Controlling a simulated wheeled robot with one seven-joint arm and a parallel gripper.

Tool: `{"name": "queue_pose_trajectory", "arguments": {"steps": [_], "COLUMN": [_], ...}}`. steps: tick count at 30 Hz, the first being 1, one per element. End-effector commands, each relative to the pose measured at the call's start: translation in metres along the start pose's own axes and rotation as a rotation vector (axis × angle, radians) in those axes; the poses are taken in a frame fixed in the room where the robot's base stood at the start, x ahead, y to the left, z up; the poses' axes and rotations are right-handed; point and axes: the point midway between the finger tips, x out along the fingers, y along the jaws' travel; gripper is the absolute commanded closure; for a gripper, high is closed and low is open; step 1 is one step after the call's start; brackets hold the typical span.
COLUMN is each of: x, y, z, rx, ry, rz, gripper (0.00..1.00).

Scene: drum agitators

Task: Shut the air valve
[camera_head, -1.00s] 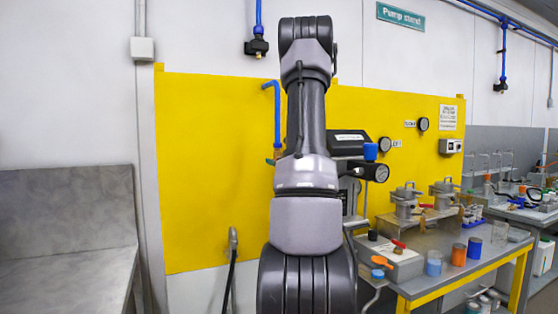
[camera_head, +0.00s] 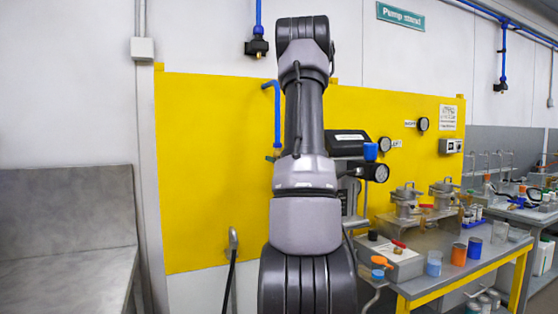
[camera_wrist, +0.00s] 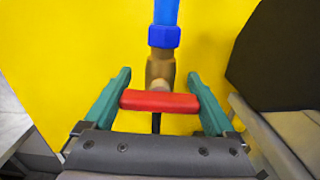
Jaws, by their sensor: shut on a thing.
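The air valve (camera_wrist: 160,72) is a brass body under a blue collar and blue pipe (camera_wrist: 166,12), in front of the yellow panel. Its red handle (camera_wrist: 160,101) lies level, crosswise to the upright pipe. My gripper (camera_wrist: 160,95) has its two green fingers at the two ends of the red handle and is shut on it. In the head view the blue pipe (camera_head: 277,112) runs down beside my arm. A small green piece of my gripper (camera_head: 271,158) shows there, while my arm hides the valve.
A dark-topped machine (camera_head: 347,140) with a gauge (camera_head: 381,173) stands close to the right of my arm. A bench (camera_head: 455,268) with pots and jars is further right. A bare grey worktop (camera_head: 65,270) is at left.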

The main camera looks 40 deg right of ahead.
Motion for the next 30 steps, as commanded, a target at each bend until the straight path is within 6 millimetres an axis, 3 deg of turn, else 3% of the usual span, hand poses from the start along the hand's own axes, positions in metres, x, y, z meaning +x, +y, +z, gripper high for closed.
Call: {"name": "queue_pose_trajectory", "arguments": {"steps": [11,24,30], "x": [-0.005,-0.084,-0.105], "y": [0.000,0.000,-0.001], "z": [0.000,-0.001,-0.001], "rx": [0.001,0.002,0.001], "ry": [0.001,0.002,0.003], "rz": [-0.001,-0.003,-0.002], "gripper": [0.00,0.00,0.00]}}
